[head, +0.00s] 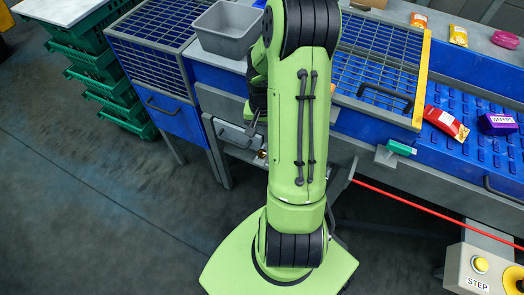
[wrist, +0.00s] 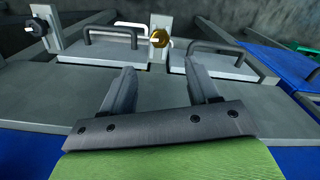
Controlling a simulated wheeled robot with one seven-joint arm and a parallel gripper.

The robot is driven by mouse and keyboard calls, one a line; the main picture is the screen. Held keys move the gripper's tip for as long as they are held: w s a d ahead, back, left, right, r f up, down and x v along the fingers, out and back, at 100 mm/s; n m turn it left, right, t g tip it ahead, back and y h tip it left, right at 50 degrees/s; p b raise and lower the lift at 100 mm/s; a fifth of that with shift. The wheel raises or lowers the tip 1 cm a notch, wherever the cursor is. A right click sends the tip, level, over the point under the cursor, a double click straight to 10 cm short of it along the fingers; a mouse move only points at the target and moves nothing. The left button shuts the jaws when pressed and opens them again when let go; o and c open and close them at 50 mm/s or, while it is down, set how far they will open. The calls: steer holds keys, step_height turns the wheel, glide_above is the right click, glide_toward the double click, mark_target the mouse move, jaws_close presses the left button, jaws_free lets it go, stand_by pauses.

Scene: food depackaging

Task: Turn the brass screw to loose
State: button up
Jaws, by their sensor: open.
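The brass screw (wrist: 160,38) shows in the wrist view as a small gold knob on an upright grey plate, between two grey panels with handles. In the head view a small brass spot (head: 262,154) shows beside my arm, mostly hidden by it. My gripper (wrist: 166,78) is open and empty in the wrist view, its two fingers pointing toward the panels. The screw lies beyond the fingertips, roughly in line with the gap between them, and does not touch them.
A black knob (wrist: 37,27) sits on another plate at the left. Handles stand out on the left panel (wrist: 110,33) and right panel (wrist: 215,48). A grey bin (head: 228,30), green crates (head: 100,60) and a blue conveyor (head: 465,150) with packages surround the bench. The floor at left is clear.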

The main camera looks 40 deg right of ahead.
mark_target(262, 151)
step_height(262, 151, down, 10)
steer(key=b, duration=0.3)
steer(key=c, duration=1)
steer(key=shift+c, duration=0.2)
